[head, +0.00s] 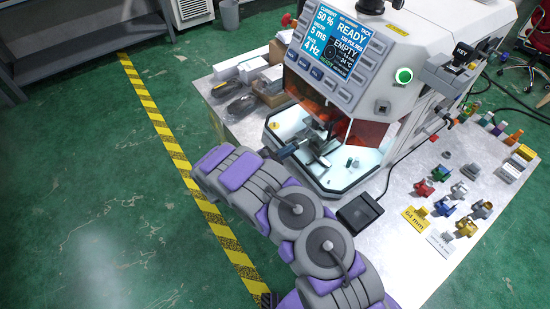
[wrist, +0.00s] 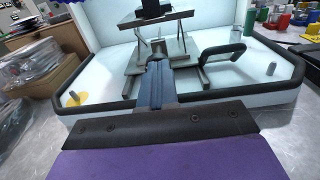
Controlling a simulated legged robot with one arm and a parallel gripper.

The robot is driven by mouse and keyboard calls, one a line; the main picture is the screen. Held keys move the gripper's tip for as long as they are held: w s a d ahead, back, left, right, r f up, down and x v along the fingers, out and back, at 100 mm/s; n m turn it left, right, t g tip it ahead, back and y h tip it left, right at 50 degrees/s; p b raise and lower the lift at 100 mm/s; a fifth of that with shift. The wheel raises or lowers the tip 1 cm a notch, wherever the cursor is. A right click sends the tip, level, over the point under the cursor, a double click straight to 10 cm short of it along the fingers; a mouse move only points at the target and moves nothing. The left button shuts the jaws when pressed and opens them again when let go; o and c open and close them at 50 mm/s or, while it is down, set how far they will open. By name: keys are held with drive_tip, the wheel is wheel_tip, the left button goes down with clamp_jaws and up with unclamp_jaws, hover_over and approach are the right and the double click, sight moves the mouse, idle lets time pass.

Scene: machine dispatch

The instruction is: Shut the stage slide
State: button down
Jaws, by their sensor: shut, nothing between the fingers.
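The stage slide (wrist: 178,48) is a grey metal carriage on two short rails, on the white floor of the machine's open work bay. A flat plate with a dark block sits above it. A black loop handle (wrist: 228,52) juts out to its right. In the head view the slide (head: 322,150) is small and partly hidden. My gripper (wrist: 156,66) is shut and empty, its fingers pointing into the bay at the front of the carriage. I cannot tell whether the tips touch it. In the head view my gripper (head: 296,145) reaches over the bay's front left edge.
The machine (head: 375,45) has a screen reading READY and EMPTY. A black-edged tray rim (wrist: 285,75) borders the bay. A black pedal-like box (head: 360,211) and several small coloured parts (head: 450,195) lie on the table to the right. Boxes and bagged items (head: 242,103) lie left.

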drive_tip(key=x, duration=0.3)
drive_tip(key=shift+d+r+b, duration=0.1)
drive_tip(key=shift+b, duration=0.2)
drive_tip(key=shift+w, duration=0.1)
